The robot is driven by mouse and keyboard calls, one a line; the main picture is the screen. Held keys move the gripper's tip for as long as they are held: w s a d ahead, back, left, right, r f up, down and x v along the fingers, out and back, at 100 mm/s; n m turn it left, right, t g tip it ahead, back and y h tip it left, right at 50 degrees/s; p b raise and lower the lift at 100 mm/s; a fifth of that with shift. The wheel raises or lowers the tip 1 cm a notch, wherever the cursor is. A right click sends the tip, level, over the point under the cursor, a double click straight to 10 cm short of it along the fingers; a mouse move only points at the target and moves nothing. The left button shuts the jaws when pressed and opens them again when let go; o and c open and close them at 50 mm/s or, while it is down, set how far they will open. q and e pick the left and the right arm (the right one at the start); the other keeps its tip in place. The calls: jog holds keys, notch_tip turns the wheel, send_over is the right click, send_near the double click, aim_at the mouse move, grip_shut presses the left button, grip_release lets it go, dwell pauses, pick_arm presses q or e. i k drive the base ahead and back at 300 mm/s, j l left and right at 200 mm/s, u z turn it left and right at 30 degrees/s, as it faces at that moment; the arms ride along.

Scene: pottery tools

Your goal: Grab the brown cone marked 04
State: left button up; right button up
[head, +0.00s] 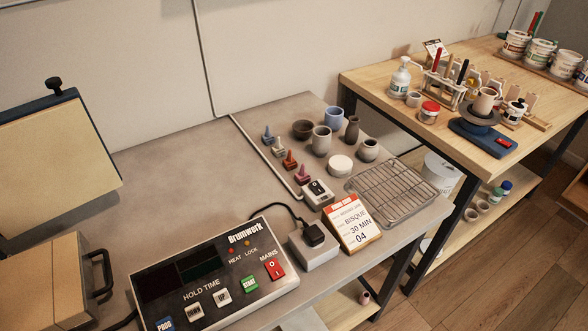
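Several small cones on bases stand in a row on the grey bench. From back to front they are a blue cone (268,135), a cream or tan cone (277,148), a reddish-brown cone (290,161) and a pink cone (303,174). Any numbers on them are too small to read. The reddish-brown one stands upright between the cream and pink ones. Neither of my grippers shows in the head view.
Pots (321,140) and a wire rack (391,190) stand right of the cones. A wooden table (375,78) is at right.

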aim_at(289, 163)
jog(key=l, duration=0.85)
jog(key=k+l, duration=0.1)
jog(key=l, duration=0.75)
jog(key=l+u, duration=0.1)
jog(key=l, duration=0.75)
jog(key=k+l, duration=0.15)
jog(key=l, duration=0.7)
